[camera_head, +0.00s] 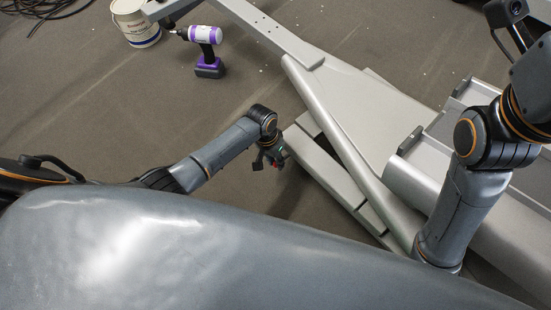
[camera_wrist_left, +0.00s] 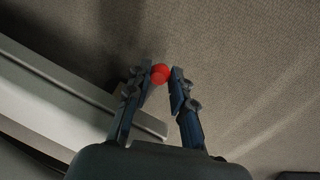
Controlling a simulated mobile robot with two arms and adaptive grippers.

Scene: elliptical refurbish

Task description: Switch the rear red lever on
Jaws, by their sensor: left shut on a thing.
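The red lever's round knob (camera_wrist_left: 160,74) shows in the left wrist view, between the fingertips of my left gripper (camera_wrist_left: 163,78). The fingers are closed in on it from both sides. The lever's stem is hidden. My right arm is at the right of the head view, over the machine, and its gripper is not visible.
A purple and white cordless drill (camera_head: 207,50) stands on the floor, with a white bucket (camera_head: 136,22) behind it. Black cable (camera_head: 40,8) lies at the far left. A long grey beam (camera_head: 262,28) crosses the top.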

